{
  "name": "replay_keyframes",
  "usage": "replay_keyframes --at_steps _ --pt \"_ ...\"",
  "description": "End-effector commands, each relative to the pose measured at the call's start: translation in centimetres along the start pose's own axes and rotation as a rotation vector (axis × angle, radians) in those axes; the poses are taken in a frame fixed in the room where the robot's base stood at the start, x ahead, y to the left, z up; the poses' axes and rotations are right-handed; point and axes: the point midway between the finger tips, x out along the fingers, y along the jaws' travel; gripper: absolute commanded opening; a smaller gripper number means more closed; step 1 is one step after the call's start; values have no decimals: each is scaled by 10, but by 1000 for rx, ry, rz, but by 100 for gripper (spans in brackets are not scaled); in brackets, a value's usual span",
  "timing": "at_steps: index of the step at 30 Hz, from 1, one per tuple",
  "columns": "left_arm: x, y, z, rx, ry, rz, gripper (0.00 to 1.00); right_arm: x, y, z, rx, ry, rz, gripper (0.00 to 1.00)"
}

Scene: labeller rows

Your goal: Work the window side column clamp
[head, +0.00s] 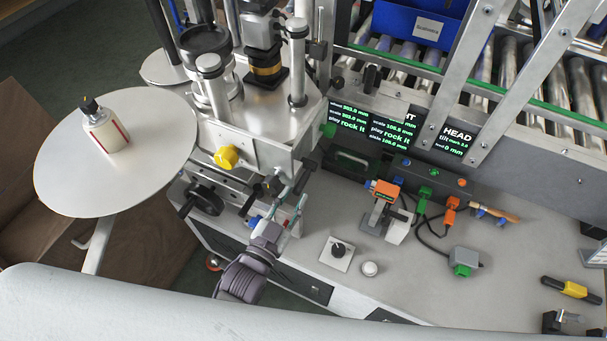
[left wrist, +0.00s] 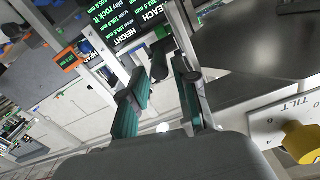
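Two bright steel columns rise from the labeller head, a left one (head: 213,88) and a right one (head: 298,62). A dark knob (head: 317,50) sits beside the right column; I cannot tell which part is the window side column clamp. My left gripper (head: 287,200) is low in front of the machine block, right of the black handwheel (head: 205,198). In the left wrist view its two green-padded fingers (left wrist: 158,95) stand apart. A dark knob-like part and a grey post show beyond the gap, with nothing visibly held. My right gripper is not seen.
A yellow knob (head: 227,157) is on the block's front, beside a TILT scale in the left wrist view. A round plate (head: 160,185) carries a bottle (head: 105,128). The bench (head: 400,285) holds orange and green devices (head: 386,192) and cables. A display (head: 375,130) stands behind.

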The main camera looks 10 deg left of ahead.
Motion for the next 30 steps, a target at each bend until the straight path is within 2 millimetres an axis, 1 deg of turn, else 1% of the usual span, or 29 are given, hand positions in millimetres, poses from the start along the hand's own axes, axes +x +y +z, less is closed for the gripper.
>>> replay_keyframes --at_steps 1,3,6,9,14,22,23,27,28,30 --pt "13 -1 -3 0 4 0 30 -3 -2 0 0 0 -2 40" --pt "26 0 -2 -1 2 -1 30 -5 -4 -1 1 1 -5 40" --pt "42 0 -2 0 1 0 30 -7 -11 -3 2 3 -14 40" --pt "53 0 0 -1 0 0 30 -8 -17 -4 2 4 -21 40" --pt "62 0 0 -1 -1 0 30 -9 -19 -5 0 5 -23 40" --pt "63 0 0 -1 -2 0 30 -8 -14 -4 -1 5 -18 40" --pt "63 0 0 -1 -2 0 26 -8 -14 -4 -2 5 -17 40" --pt "63 0 0 -1 -1 0 3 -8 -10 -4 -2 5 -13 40" --pt "63 0 0 -1 -1 0 0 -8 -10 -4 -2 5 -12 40" --pt "63 0 1 -1 -2 0 0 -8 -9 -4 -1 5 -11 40"
